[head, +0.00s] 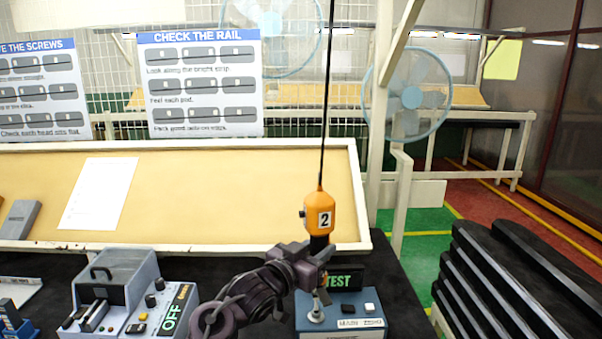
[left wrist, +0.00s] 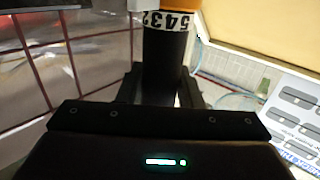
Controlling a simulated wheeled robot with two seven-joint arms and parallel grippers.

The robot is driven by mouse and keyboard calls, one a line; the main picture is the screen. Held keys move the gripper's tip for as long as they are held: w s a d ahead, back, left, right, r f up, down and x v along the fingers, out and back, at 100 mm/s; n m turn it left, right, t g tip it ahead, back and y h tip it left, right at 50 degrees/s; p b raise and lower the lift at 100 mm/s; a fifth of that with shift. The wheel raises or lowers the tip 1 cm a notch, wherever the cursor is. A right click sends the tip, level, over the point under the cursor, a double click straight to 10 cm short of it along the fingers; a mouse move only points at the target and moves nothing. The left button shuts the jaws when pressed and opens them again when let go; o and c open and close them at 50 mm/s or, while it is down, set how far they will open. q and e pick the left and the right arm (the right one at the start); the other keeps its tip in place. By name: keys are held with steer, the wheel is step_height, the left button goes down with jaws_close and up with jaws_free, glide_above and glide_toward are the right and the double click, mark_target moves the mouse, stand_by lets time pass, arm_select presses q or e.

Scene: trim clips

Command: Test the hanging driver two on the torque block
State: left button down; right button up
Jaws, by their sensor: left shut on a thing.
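The hanging driver two (head: 319,212) is orange with a black lower body and a white "2" label. It hangs upright on a dark cable. My left gripper (head: 318,256) is shut around its black lower body. In the left wrist view the driver's black body (left wrist: 165,65) stands between my left gripper's fingers (left wrist: 165,98), under a white band with numbers. The torque block (head: 342,324) is a blue box with a green "TEST" display and a metal socket (head: 316,313). The driver's tip is just above or at the socket; I cannot tell if they touch. My right gripper is not in view.
A grey device (head: 125,300) with a green "OFF" display stands left on the dark bench. A tilted tan board (head: 230,195) with a white sheet (head: 98,193) is behind. Black ribbed parts (head: 500,285) stand at the right. Blue items (head: 14,322) lie at far left.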

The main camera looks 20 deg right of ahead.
mark_target(318, 229)
arm_select(q)
steer(key=shift+f, duration=0.45)
stand_by(0.6)
steer(key=shift+s+f+b, duration=0.1)
steer(key=shift+f+b, duration=0.25)
steer(key=shift+f, duration=0.15)
stand_by(0.8)
steer(key=shift+r, duration=0.1)
step_height(318, 229, up, 2)
steer(key=shift+r+p, duration=0.2)
steer(key=shift+p, duration=0.9)
steer(key=shift+r+p, duration=1.45)
steer(key=shift+r, duration=0.6)
